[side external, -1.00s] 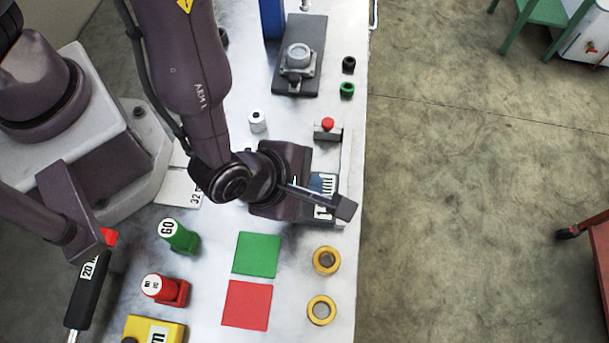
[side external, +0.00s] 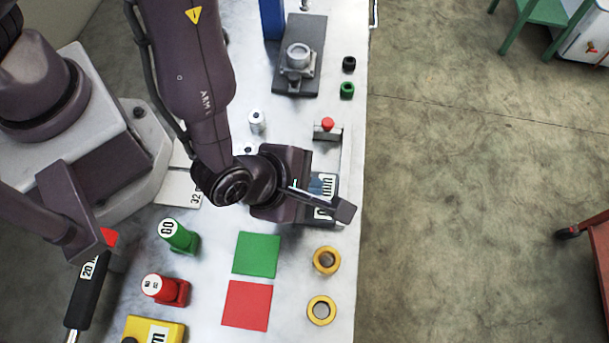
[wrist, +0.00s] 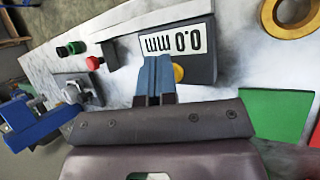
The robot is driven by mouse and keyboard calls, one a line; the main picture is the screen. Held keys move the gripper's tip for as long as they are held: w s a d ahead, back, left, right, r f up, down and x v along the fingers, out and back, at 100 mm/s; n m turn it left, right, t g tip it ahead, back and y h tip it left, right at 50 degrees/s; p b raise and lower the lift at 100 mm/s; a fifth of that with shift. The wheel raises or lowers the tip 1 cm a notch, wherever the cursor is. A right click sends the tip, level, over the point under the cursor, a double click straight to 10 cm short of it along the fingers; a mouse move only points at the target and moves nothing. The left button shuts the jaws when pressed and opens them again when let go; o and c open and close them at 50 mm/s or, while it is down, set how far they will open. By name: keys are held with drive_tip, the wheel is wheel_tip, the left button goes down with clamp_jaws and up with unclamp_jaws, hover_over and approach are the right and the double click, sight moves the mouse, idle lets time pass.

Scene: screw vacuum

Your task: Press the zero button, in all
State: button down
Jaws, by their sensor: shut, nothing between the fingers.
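A dark measuring unit with a white display (wrist: 174,42) lies on the table beneath my gripper; in the wrist view its digits appear upside down and read 0.0 mm. A round yellow button (wrist: 179,73) on its dark face is partly hidden behind my fingers. My gripper (wrist: 155,62) is shut and empty, its blue fingertips over the unit's face just left of the yellow button. I cannot tell whether they touch it. In the side view the unit's display (side external: 329,184) is partly covered by my gripper.
A red button (side external: 327,123) on a small block stands behind the unit. Green (side external: 256,255) and red (side external: 247,304) squares lie in front, beside two yellow rings (side external: 326,260). The table's edge runs close on the right.

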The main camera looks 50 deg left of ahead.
idle(0.3)
drive_tip(key=shift+r, duration=0.8)
drive_tip(key=shift+r, duration=2.5)
